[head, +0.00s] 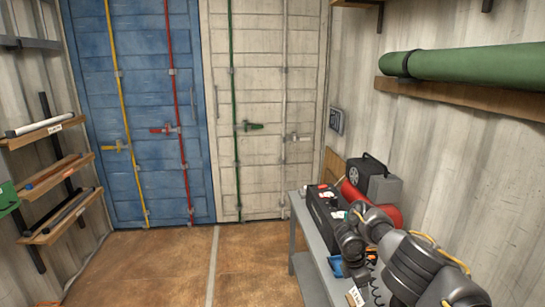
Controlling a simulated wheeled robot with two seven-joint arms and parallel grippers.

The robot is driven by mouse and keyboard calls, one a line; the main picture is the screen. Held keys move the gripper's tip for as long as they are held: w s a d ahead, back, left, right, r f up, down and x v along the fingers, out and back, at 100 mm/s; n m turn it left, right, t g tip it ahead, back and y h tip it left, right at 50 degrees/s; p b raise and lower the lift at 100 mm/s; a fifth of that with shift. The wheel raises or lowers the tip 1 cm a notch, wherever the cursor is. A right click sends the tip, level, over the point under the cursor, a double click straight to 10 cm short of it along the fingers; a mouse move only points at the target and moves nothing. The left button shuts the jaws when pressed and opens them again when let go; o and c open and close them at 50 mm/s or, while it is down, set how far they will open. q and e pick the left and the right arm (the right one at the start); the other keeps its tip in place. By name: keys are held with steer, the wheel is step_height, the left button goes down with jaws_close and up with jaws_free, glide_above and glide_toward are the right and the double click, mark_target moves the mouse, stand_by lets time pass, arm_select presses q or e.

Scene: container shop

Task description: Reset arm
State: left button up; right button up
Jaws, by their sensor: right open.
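My right arm comes in from the lower right, bent over the grey workbench (318,262). My right gripper (357,265) points down near the bench top and is open. Its fingertips are small and partly hidden among the dark arm links and the things on the bench. I see nothing held in it. My left arm and left gripper are not in the picture.
The bench carries a black toolbox (322,212), a red cylinder (388,214), a grey-black machine (377,181) and a blue item (335,267). Wall shelves (55,168) stand left; a green tube (470,62) lies high right. The brown floor (150,268) is clear before closed doors (140,75).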

steer(key=s+a+f+m+y, duration=0.1)
steer(key=s+a+f, duration=0.25)
steer(key=f, duration=0.45)
steer(key=s+a+f+m+g+y, duration=0.1)
steer(key=s+a+f+y, duration=0.2)
steer(key=f, duration=0.4)
steer(key=s+a+f+m, duration=0.1)
steer(key=s+a+f, duration=0.25)
steer(key=f, duration=0.45)
steer(key=s+a+f+m+y, duration=0.3)
steer(key=s+f+m, duration=0.3)
steer(key=s+f, duration=1.2)
steer(key=s+d+f+m+t+h, duration=0.1)
steer(key=s+d+f+m, duration=0.3)
steer(key=s, duration=0.7)
steer(key=s+d+f+m+h, duration=0.1)
steer(key=s+d, duration=0.4)
steer(key=s, duration=0.6)
steer(key=s+d+f+m+t+h, duration=0.1)
steer(key=s+d+f+m, duration=0.3)
steer(key=s, duration=0.8)
arm_select(q)
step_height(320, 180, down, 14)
steer(key=b, duration=1.3)
steer(key=shift+b, duration=0.4)
arm_select(e)
step_height(320, 180, down, 13)
steer(key=w+n, duration=0.1)
steer(key=shift+w+d, duration=0.15)
steer(key=shift+d, duration=0.05)
